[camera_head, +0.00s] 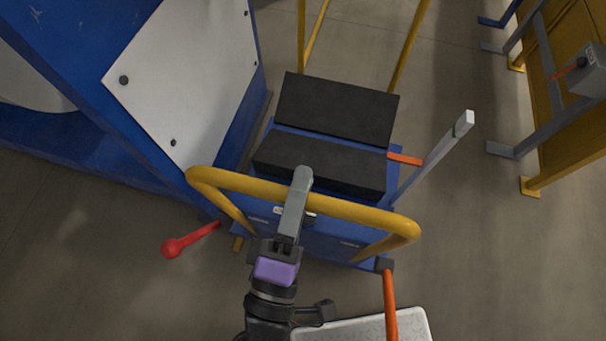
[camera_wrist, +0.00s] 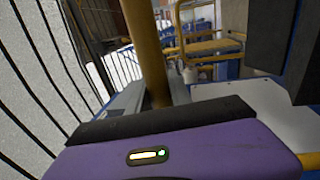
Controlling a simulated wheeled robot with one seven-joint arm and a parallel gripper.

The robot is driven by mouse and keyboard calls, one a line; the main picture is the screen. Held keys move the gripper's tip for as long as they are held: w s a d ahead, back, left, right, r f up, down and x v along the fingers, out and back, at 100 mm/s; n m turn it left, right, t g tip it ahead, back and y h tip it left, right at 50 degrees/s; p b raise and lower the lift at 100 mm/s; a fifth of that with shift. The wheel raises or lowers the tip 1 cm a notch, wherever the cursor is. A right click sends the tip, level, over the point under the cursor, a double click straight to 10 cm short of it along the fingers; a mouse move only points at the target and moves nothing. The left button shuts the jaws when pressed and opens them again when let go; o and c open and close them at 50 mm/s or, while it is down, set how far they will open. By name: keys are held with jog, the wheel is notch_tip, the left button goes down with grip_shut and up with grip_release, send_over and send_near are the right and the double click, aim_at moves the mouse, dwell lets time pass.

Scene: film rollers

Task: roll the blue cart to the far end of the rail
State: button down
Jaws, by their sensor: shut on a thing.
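The blue cart (camera_head: 320,237) stands in the middle of the head view, below my camera. It carries two black blocks (camera_head: 336,109) and has a yellow tubular handle (camera_head: 375,217) across its near side. My gripper (camera_head: 302,180) is shut on this handle, near its middle. In the wrist view the yellow bar (camera_wrist: 146,45) runs up just beyond the purple gripper body (camera_wrist: 215,150); the fingertips are hard to make out there. I cannot clearly make out a rail on the floor; the cart and my arm cover the ground beneath them.
A blue machine with a white panel (camera_head: 185,75) stands close at the cart's left. A red-knobbed lever (camera_head: 190,240) sticks out near the cart's left corner. A grey post (camera_head: 437,155) rises at its right. A yellow frame (camera_head: 565,100) stands far right, with bare floor between.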

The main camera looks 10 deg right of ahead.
jog(key=shift+a+r, duration=0.2)
jog(key=shift+r, duration=0.25)
jog(key=c, duration=1.3)
grip_release()
jog(key=shift+c, duration=0.2)
jog(key=shift+o, duration=0.9)
jog(key=shift+f, duration=0.2)
jog(key=v, duration=0.7)
jog(key=shift+s+b, duration=0.35)
jog(key=shift+b, duration=0.1)
jog(key=shift+a+f, duration=0.1)
jog(key=shift+c, duration=0.5)
